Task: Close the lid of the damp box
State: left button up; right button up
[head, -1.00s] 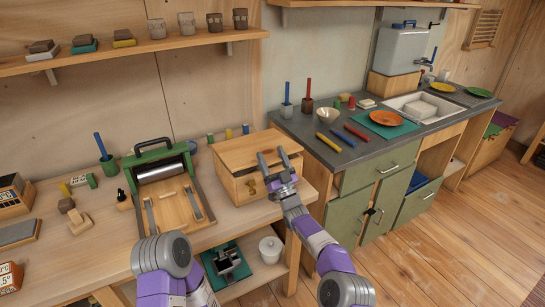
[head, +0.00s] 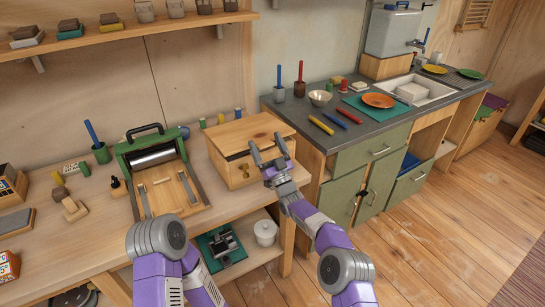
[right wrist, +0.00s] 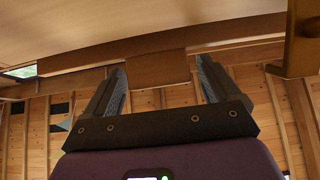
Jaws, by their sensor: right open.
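The damp box looks to be the pale wooden box (head: 235,174) on the workbench, left of the counter. A small brass fitting shows on the front. My right gripper (head: 267,150) is open at the right part of the box front, fingertips near the lid's front edge. In the right wrist view a wooden tab (right wrist: 158,68) shows between the open fingers (right wrist: 160,88), not gripped. My left arm shows at the bottom; its gripper is out of view.
A green-framed press (head: 160,175) stands left of the box. Small colored pieces stand behind the box. A grey counter (head: 375,130) with a bowl, plates and sink lies to the right. A white pot (head: 265,232) is on the lower shelf. The floor at right is clear.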

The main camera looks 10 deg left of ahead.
jog(key=p+v, duration=0.1)
jog(key=v, duration=0.5)
jog(key=shift+s+d, duration=0.1)
jog(key=shift+d, duration=0.05)
